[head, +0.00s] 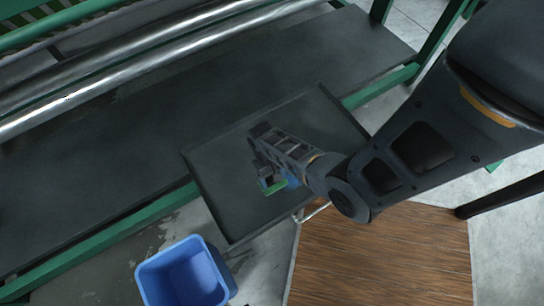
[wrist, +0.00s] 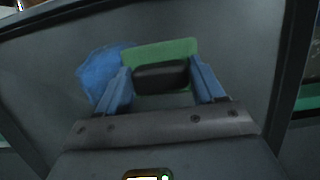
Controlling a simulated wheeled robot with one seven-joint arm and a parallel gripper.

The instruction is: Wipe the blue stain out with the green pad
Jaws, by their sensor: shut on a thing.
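The green pad (wrist: 160,50) has a dark block-shaped grip on its back. My gripper (wrist: 161,76) is shut on that grip, with one blue finger at each side. The pad lies flat, on or just above the dark grey tray (wrist: 245,50); I cannot tell whether it touches. The blue stain (wrist: 97,70) is an irregular patch on the tray, just left of the pad in the wrist view. The pad's right part of the stain is hidden or ends at the pad. In the head view the pad (head: 276,188) shows below my gripper (head: 268,180), near the tray's middle.
The tray (head: 225,210) has raised edges and adjoins a long dark bench (head: 90,190) with a green frame. Metal rollers (head: 130,75) run along the bench's back. A blue bin (head: 183,275) stands on the floor at the lower left. A wooden board (head: 385,255) lies at the lower right.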

